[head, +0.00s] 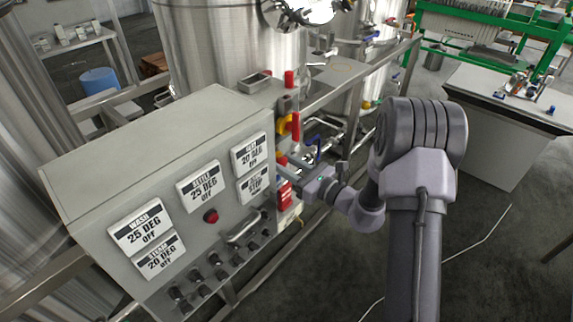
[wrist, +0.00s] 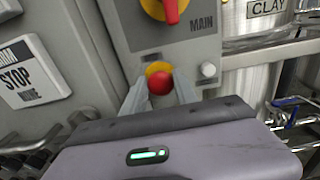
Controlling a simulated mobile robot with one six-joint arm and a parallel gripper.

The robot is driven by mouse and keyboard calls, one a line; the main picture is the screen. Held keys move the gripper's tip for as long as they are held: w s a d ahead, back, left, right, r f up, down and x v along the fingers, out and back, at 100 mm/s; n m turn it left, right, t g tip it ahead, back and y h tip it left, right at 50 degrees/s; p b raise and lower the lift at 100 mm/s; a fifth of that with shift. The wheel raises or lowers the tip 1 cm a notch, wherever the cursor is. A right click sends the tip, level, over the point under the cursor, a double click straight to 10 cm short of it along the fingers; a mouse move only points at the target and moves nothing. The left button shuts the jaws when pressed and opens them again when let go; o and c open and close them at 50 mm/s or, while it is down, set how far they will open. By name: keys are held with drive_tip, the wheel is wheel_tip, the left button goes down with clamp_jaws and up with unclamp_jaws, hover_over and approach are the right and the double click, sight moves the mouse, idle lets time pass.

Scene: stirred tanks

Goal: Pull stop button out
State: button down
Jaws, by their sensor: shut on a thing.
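The stop button is a red mushroom head on a yellow collar, in the middle of the wrist view (wrist: 160,83). It sits on a grey panel below the MAIN switch. In the head view its red head (head: 282,160) shows small at the right side of the control cabinet, partly hidden by my gripper. My gripper (wrist: 159,90) has one finger on each side of the red head and is shut on it. Its grey body fills the lower part of the wrist view. Whether the button is pressed in or out cannot be told.
The red-and-yellow MAIN switch (wrist: 165,8) is just above the button. A small white button (wrist: 208,70) is close on the right. The grey cabinet (head: 140,150) with label plates stands to the left. Pipes and blue-handled valves (wrist: 290,103) are to the right.

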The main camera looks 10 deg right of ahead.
idle(0.6)
drive_tip(key=shift+s+d+f, duration=0.1)
drive_tip(key=shift+s+d, duration=0.2)
drive_tip(key=shift+s, duration=0.1)
drive_tip(key=c, duration=1)
unclamp_jaws()
drive_tip(key=shift+o, duration=0.2)
drive_tip(key=p+v, duration=0.1)
drive_tip(key=v, duration=1.6)
drive_tip(key=shift+s+d+p, duration=0.15)
drive_tip(key=shift+s+p, duration=0.05)
drive_tip(key=shift+p, duration=0.1)
